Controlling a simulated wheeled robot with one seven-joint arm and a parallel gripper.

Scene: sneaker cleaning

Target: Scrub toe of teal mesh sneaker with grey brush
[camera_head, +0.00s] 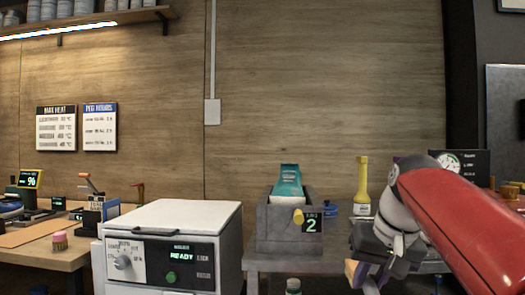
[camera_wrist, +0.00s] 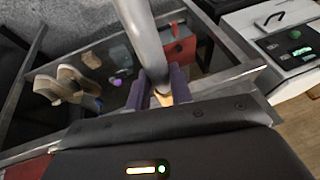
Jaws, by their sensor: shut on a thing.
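The teal sneaker (camera_head: 289,183) is propped in a grey holder (camera_head: 262,220) in the head view, with a green "2" display on its front. Its toe is not clearly made out. My gripper (camera_head: 360,273) is low at the right, apart from the sneaker. In the wrist view its purple fingers (camera_wrist: 160,88) are shut on the grey brush (camera_wrist: 144,40), seen as a thick grey shaft running to the top edge. A tan piece shows between the fingertips. The brush's bristles are not clearly visible.
A white machine (camera_head: 172,222) reading "READY" stands left of the holder. A yellow bottle (camera_head: 362,185) and a small blue item (camera_head: 331,209) stand right of the holder. Beige shoes (camera_wrist: 65,85) lie left of my gripper in the wrist view. A red box (camera_wrist: 180,47) lies beyond.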

